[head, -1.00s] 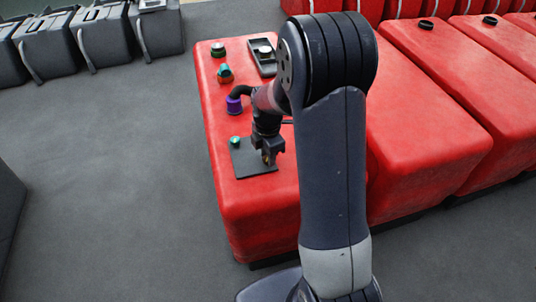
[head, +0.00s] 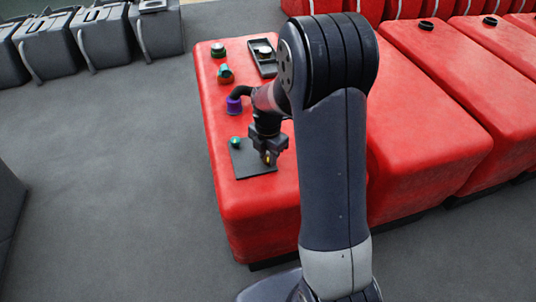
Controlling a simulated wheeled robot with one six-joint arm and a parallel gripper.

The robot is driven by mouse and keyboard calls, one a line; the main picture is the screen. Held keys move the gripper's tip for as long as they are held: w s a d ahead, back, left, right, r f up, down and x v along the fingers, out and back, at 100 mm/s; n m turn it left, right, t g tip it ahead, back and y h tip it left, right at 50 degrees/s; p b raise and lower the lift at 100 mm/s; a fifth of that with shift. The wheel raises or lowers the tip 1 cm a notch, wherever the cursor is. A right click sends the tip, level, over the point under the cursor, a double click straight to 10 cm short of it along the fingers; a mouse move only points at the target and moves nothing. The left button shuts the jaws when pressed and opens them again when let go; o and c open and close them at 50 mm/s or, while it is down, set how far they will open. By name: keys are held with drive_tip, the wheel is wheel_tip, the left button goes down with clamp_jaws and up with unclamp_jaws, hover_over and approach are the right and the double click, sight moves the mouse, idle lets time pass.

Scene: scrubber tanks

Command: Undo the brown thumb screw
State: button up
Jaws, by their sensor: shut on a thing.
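The brown thumb screw (head: 267,158) shows as a small brown-gold piece between the fingertips of my gripper (head: 268,156). My gripper points down and is shut on it, over the right part of a dark square plate (head: 250,170). The plate lies on the near end of the red tank (head: 238,208). My fingers hide much of the screw, and I cannot tell whether it still sits in the plate. A small teal screw (head: 235,142) stands at the plate's far left corner.
Behind the plate on the red tank are a purple cap (head: 234,105) with a black hose, a green and orange fitting (head: 225,74), a green knob (head: 218,50) and a dark tray (head: 263,58). More red tanks (head: 430,140) stand to the right. Grey floor (head: 110,170) is open to the left.

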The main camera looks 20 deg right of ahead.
sight(268, 158)
drive_tip(key=shift+s+f, duration=0.2)
drive_tip(key=o, duration=1)
drive_tip(key=shift+w+r, duration=0.1)
drive_tip(key=shift+w+r, duration=0.1)
wheel_tip(268, 158, up, 11)
drive_tip(key=shift+f+p, duration=0.15)
drive_tip(key=shift+p, duration=0.15)
wheel_tip(268, 158, down, 11)
drive_tip(key=shift+r, duration=0.1)
